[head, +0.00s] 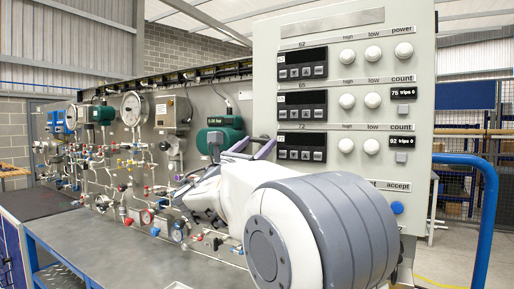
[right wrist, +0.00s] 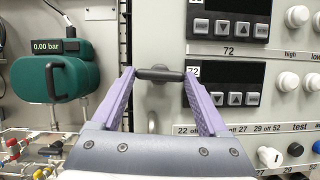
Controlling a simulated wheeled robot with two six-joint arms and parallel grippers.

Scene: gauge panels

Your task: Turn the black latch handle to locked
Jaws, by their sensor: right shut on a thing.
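The black latch handle (right wrist: 160,75) shows in the right wrist view as a short dark bar on the grey panel, lying about level. My right gripper (right wrist: 159,73) has a purple finger at each end of the bar and is shut on it. In the head view my right gripper (head: 254,146) reaches the left edge of the upright gauge panel; its arm hides much of the lower panel, and the handle cannot be made out there. My left gripper is in neither view.
The grey panel (head: 345,180) carries black displays, white knobs (head: 347,56) and a blue button (head: 397,207). A green gauge box (right wrist: 57,80) reading 0.00 bar is left of the fingers. Pipes and valves fill the left, behind a grey bench (head: 110,245). A blue rail (head: 489,200) stands right.

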